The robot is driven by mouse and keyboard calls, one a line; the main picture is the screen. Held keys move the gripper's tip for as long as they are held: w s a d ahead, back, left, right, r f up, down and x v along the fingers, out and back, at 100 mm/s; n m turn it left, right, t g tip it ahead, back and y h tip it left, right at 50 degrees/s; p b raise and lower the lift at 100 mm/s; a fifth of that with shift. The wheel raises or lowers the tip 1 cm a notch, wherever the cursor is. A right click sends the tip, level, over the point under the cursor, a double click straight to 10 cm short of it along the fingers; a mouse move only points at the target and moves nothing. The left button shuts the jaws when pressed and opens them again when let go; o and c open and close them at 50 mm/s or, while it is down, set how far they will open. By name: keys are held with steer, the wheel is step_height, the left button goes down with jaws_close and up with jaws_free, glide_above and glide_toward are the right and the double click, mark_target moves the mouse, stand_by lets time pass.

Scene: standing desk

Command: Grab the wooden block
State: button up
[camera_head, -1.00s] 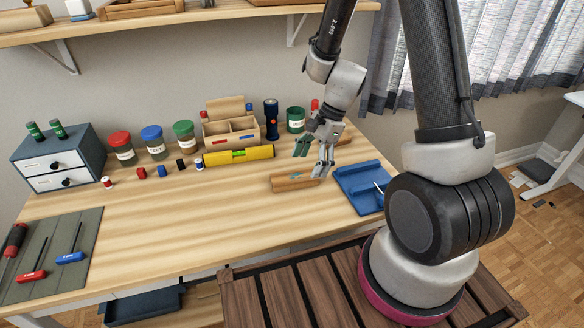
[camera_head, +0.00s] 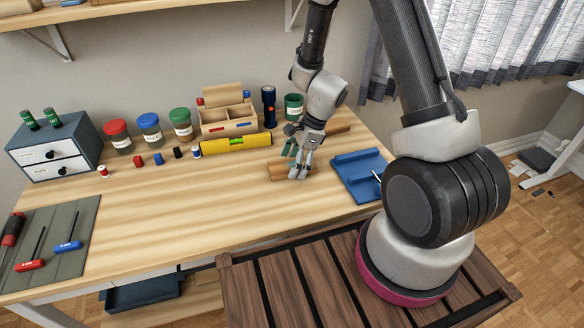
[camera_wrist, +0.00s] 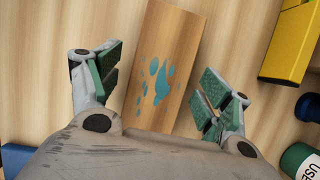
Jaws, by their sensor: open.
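The wooden block (camera_wrist: 166,57) is a flat brown piece with teal paint spots, lying on the desk. In the wrist view it runs from the top edge down between the two green-padded fingers of my gripper (camera_wrist: 160,88). The fingers are open, one on each side of the block, with gaps showing. In the head view the block (camera_head: 277,171) shows mostly to the left of my gripper (camera_head: 297,166), which hangs over its right part and hides it. I cannot tell the exact height of the fingertips above the desk.
A yellow level (camera_head: 237,144) lies behind the block, with a wooden organizer (camera_head: 228,118) and flashlight (camera_head: 269,105) beyond. A blue tray (camera_head: 358,173) is to the right. Another wooden piece (camera_head: 338,130) lies behind my gripper.

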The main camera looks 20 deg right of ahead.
steer(key=c, duration=1.2)
